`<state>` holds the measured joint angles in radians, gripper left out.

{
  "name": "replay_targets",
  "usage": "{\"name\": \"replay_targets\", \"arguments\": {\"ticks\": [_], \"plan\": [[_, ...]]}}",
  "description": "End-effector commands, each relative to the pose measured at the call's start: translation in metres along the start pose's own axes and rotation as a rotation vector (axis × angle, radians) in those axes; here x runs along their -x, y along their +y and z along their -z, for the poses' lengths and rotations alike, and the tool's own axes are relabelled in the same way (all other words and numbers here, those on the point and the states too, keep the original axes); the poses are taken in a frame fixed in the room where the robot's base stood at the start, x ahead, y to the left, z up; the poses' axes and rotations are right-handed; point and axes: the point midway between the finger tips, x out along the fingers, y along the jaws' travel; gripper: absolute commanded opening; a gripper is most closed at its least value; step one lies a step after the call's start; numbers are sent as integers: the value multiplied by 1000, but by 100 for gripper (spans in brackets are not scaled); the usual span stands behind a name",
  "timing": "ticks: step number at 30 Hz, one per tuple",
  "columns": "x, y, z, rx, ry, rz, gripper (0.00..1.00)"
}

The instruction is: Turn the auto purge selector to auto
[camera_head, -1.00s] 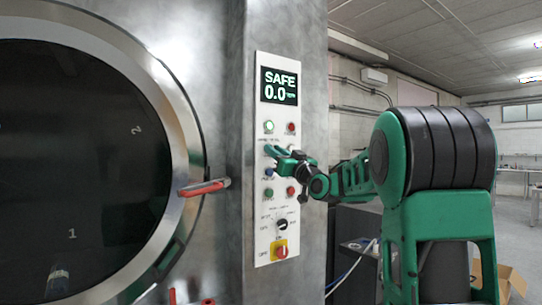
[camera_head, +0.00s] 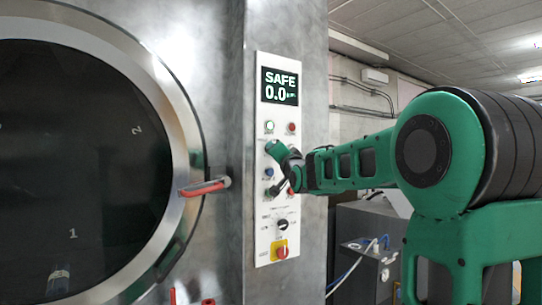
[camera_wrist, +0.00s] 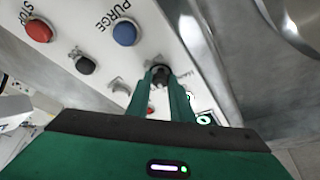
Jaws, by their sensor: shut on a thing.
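The auto purge selector (camera_wrist: 160,76) is a small black knob on the white control panel, between the fingertips of my gripper (camera_wrist: 160,71) in the wrist view. The fingers are shut on it, one on each side. The blue PURGE button (camera_wrist: 125,33) is beside it, and a lit white button (camera_wrist: 204,119) is on its other side. In the head view my gripper (camera_head: 284,155) is at the panel (camera_head: 262,212), tilted, and its body covers the selector. The selector's pointer and position marks cannot be read.
A black knob (camera_wrist: 85,65) and the red STOP button (camera_wrist: 38,31) are close by. Lower down are a rotary selector (camera_head: 282,224) and a red-and-yellow switch (camera_head: 280,250). The round door (camera_head: 185,120) with its red handle (camera_head: 203,188) is left of the panel.

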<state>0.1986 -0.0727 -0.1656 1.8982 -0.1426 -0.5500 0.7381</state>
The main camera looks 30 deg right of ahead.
Motion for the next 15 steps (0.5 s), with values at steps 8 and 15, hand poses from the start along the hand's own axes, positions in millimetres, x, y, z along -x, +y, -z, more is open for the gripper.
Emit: {"name": "replay_targets", "arguments": {"ticks": [8, 15], "plan": [[0, -1, 0, -177, -1, -74, 0], [0, 0, 0, -261, 0, -110, 0]]}}
